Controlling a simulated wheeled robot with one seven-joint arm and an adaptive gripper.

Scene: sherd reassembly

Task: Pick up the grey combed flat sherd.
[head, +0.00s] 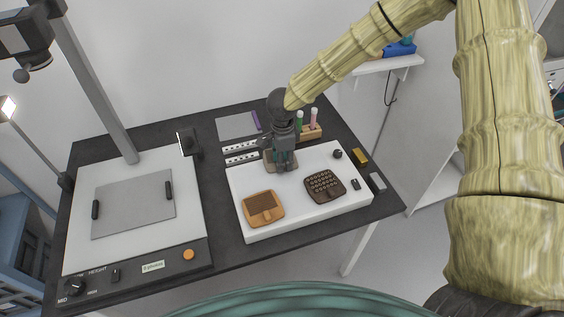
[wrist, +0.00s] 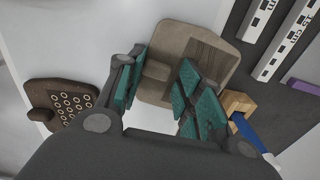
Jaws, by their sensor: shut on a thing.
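The grey combed flat sherd (wrist: 207,57) is a grey-beige plate with a darker patch of combed lines and a raised lug. My gripper (wrist: 163,88) is over it in the wrist view, its teal-padded fingers on either side of the lug and shut on it. In the head view my gripper (head: 283,160) is at the back of the white board and hides much of the sherd. I cannot tell whether the sherd touches the board.
An orange sherd (head: 263,207) and a dark sherd with stamped rings (head: 325,186) lie on the white board (head: 295,212). A tube rack (head: 312,132) and scale bars (head: 241,158) are behind. A copy stand (head: 189,220) fills the left.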

